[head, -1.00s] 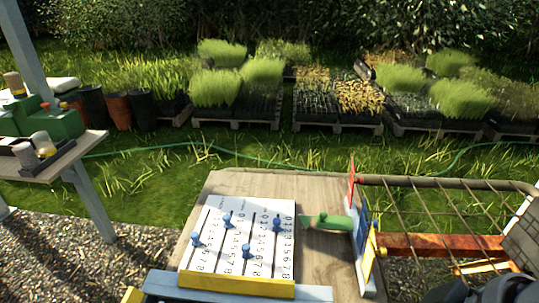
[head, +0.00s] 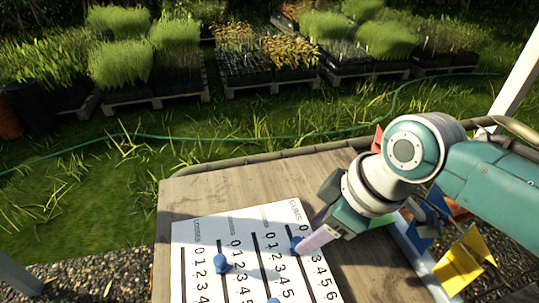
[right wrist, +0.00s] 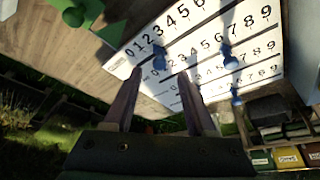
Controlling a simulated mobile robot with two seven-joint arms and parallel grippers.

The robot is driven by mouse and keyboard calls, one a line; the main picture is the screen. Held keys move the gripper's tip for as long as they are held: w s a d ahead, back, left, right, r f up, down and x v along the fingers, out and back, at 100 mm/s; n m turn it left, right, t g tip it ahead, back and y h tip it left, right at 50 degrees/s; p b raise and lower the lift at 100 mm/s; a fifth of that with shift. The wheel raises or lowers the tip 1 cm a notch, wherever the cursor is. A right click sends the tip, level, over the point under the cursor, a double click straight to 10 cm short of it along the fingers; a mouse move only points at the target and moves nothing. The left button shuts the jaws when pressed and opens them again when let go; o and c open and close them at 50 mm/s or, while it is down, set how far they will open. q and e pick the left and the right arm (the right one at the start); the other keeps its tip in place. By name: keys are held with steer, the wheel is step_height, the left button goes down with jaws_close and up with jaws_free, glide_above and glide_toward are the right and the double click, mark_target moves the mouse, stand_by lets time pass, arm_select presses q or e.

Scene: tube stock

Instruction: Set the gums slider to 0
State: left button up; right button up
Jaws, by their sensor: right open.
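The white slider board (head: 205,232) lies on the wooden table, with number columns and blue knobs. The gums column is its rightmost one, under the GUMS label. The gums knob (head: 297,243) sits near the 1, just below the 0 end. My right gripper (head: 310,234) is open at that knob, one pale finger beside it. In the right wrist view the gums knob (right wrist: 160,62) appears between the two open fingertips (right wrist: 159,76); contact cannot be told. The gripper hides part of the column's surroundings in the head view. My left gripper is out of view.
Other blue knobs (head: 220,263) stand in the columns to the left. A green object (right wrist: 95,20) lies on the table beside the board. Blue and yellow panels (head: 460,262) stand at the table's right side. Bare wood (head: 225,190) lies beyond the board.

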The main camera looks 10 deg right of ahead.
steer(key=b+x, duration=0.1)
steer(key=x, duration=0.3)
steer(key=shift+w+f+b, duration=0.1)
steer(key=shift+b, duration=0.2)
jaws_close()
stand_by(1.1)
